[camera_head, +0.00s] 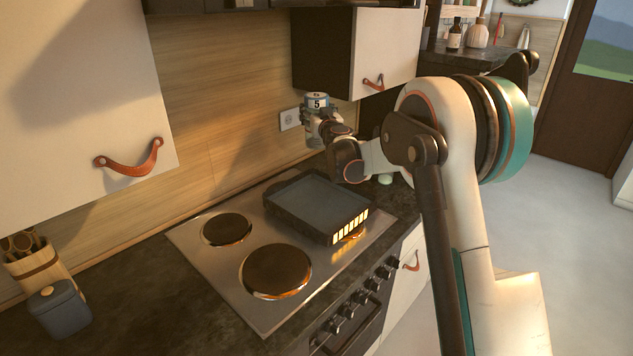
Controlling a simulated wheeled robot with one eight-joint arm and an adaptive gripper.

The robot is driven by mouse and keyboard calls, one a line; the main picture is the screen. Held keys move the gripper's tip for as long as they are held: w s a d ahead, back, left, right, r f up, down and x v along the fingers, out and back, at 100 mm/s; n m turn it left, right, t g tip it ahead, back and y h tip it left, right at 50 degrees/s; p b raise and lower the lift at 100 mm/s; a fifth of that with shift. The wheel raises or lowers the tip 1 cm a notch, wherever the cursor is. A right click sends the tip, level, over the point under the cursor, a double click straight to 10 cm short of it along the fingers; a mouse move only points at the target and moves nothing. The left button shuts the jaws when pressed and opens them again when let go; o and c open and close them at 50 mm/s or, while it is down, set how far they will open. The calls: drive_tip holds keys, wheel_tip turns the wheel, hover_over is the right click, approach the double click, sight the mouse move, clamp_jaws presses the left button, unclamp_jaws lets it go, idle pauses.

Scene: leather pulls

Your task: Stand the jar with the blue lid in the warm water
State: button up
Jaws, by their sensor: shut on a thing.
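A small jar (317,101) with a "5" on its pale label and a bluish top edge is in my gripper (318,122). My gripper is shut on it and holds it in the air, in front of the wooden back wall.
The steel hob (205,262) has two bare round plates at left. A pale green round thing (386,180) lies on the counter right of the pan. A blue lidded canister (60,309) stands far left. Wall cupboards (385,45) hang above; a socket (290,119) is behind the jar.

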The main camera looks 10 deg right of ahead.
wheel_tip(320, 180, down, 19)
drive_tip(key=b, duration=0.5)
drive_tip(key=shift+f+b, duration=0.1)
drive_tip(key=shift+b, duration=0.25)
drive_tip(key=o, duration=1.6)
drive_tip(key=shift+c, duration=0.2)
drive_tip(key=shift+o, duration=0.2)
drive_tip(key=shift+r, duration=0.2)
